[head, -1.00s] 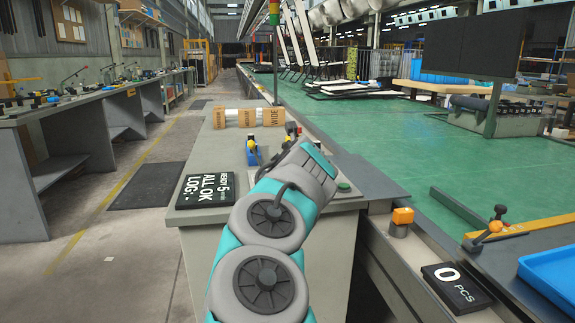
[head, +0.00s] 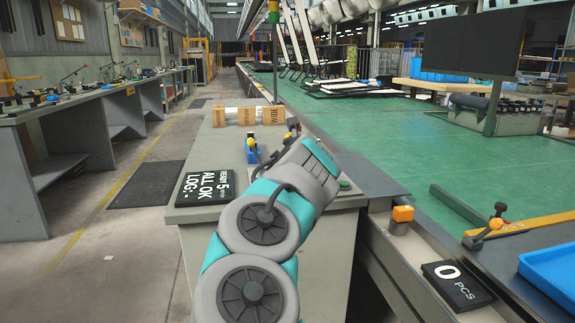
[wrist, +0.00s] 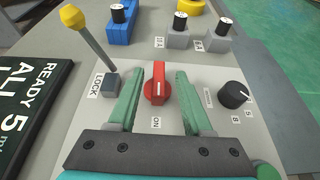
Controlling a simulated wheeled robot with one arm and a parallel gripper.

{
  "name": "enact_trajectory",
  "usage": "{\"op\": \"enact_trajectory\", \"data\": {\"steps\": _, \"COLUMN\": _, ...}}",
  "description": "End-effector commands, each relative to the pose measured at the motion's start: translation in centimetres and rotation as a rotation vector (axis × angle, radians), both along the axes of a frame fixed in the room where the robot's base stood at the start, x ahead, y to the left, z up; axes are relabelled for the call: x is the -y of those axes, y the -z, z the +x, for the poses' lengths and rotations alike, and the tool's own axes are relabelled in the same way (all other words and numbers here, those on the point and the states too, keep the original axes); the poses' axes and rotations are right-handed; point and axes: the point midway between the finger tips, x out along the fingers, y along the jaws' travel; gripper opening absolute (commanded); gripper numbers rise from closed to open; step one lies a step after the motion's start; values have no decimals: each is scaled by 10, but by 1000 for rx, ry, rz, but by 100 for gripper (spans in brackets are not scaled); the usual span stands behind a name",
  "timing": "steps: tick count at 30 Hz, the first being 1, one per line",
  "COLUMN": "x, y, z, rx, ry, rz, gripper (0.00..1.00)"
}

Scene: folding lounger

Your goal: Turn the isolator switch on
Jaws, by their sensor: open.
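The red isolator switch (wrist: 154,92) is a round knob with a raised handle, on a light grey panel in the wrist view. Its handle lies along the up-down direction of the picture. A label reading ON sits just below it; another small label to its right is too small to read. My gripper (wrist: 160,73) is open, with one green finger on each side of the switch and a visible gap to each. In the head view my own arm hides the gripper and the switch.
A yellow-tipped lever (wrist: 92,42) beside a LOCK label stands left of the fingers. A black dial (wrist: 234,95) is to the right. A blue block (wrist: 121,27) and grey clamps with black knobs are behind. A black status display (head: 205,186) lies left.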

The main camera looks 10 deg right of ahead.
Motion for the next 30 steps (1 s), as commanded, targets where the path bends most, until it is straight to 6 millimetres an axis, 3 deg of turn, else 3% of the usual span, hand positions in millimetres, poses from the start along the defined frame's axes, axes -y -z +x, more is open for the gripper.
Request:
{"op": "enact_trajectory", "data": {"steps": 12, "x": -1, "y": -19, "z": -48, "rx": -1, "ry": -1, "rz": -1, "gripper": 50}}
{"op": "enact_trajectory", "data": {"steps": 25, "x": -2, "y": -23, "z": -52, "rx": 5, "ry": -2, "rz": 11, "gripper": 50}}
{"op": "enact_trajectory", "data": {"steps": 28, "x": -1, "y": -40, "z": -50, "rx": 65, "ry": 10, "rz": 107, "gripper": 50}}
{"op": "enact_trajectory", "data": {"steps": 30, "x": 5, "y": -66, "z": -49, "rx": 153, "ry": 34, "rz": 252, "gripper": 50}}
